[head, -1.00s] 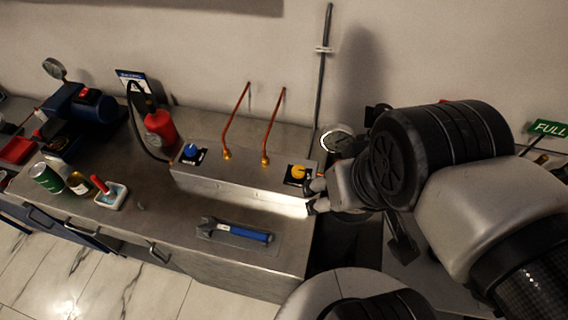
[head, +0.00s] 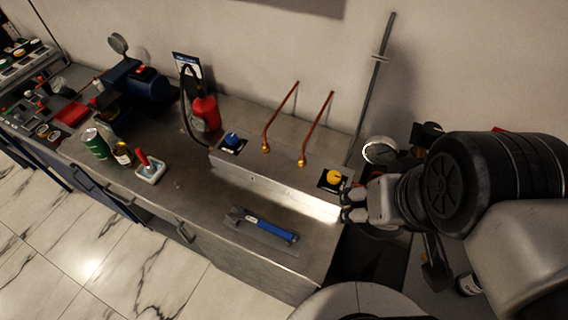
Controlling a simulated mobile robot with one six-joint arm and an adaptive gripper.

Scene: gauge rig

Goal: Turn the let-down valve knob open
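A yellow knob (head: 334,177) sits on a dark plate at the right end of the low metal block (head: 270,183). A blue knob (head: 232,137) sits on a similar plate at the block's left end. Any writing on the plates is too small to read, so I cannot tell which knob is named let-down. My gripper (head: 346,205) is just in front of and right of the yellow knob, apart from it in the picture. Its two fingers show a gap with nothing between them. My arm comes in from the right.
Two copper pipes (head: 281,115) rise from the block to the wall. A round gauge (head: 380,150) stands behind my gripper. A blue-handled wrench (head: 263,227) lies on the bench in front. A red bottle (head: 206,113), green can (head: 95,143) and small tray (head: 150,171) are to the left.

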